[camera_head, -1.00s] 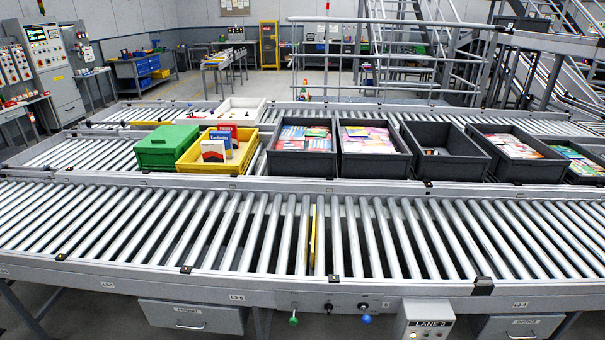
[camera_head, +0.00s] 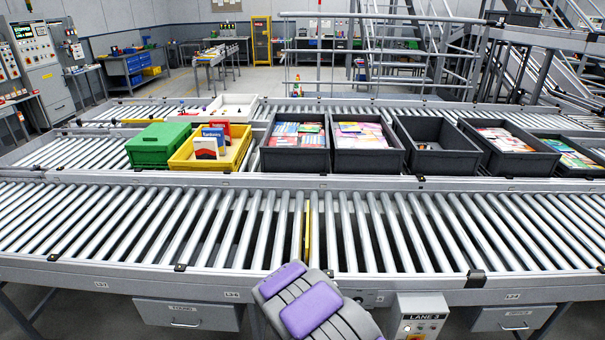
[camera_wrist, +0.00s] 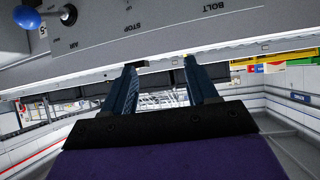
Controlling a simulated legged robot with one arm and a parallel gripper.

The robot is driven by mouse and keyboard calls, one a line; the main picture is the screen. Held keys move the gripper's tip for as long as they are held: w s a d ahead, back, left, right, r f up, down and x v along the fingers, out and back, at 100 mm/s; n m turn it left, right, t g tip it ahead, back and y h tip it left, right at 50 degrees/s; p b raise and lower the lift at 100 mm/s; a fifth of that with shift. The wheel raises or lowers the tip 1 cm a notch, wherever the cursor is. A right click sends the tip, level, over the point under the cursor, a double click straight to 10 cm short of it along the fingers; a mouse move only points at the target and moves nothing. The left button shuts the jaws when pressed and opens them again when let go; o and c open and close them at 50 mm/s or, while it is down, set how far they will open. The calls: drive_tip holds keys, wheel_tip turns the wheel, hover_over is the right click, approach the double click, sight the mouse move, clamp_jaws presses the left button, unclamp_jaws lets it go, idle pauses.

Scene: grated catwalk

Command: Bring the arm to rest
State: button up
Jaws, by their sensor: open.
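My gripper (camera_wrist: 161,85) shows in the wrist view with its two dark fingers apart and nothing between them. The wrist picture appears upside down, with the grey conveyor side panel (camera_wrist: 140,45) and a blue knob (camera_wrist: 68,15) close by at the top. In the head view, a purple and grey part of my arm (camera_head: 312,308) shows at the bottom centre, in front of the conveyor's near edge. The fingers are not visible in the head view.
The near roller conveyor (camera_head: 120,225) is mostly bare, with a thin yellow piece (camera_head: 308,232) between rollers. Behind it stand a green bin (camera_head: 158,140), a yellow bin (camera_head: 240,152) and several dark bins (camera_head: 435,160). A lane 3 control box (camera_head: 420,305) sits right of my arm.

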drive_tip(key=s+d+r+g+y, duration=0.1)
drive_tip(key=s+d+r+g, duration=0.2)
drive_tip(key=s+r, duration=0.5)
drive_tip(key=s+d+r+g, duration=0.3)
drive_tip(key=s+d+r, duration=0.15)
drive_tip(key=r, duration=0.55)
drive_tip(key=s+d+r+g, duration=0.1)
drive_tip(key=s+r, duration=0.3)
drive_tip(key=s, duration=0.8)
drive_tip(key=s+d+r+n+g, duration=0.1)
drive_tip(key=s+r+g, duration=0.2)
drive_tip(key=s, duration=0.9)
drive_tip(key=s+d+r+n+g, duration=0.1)
drive_tip(key=s+r, duration=0.4)
drive_tip(key=s, duration=0.7)
drive_tip(key=shift+s+d+r+g+y, duration=0.35)
drive_tip(key=shift+d+g, duration=0.25)
drive_tip(key=shift+g, duration=0.4)
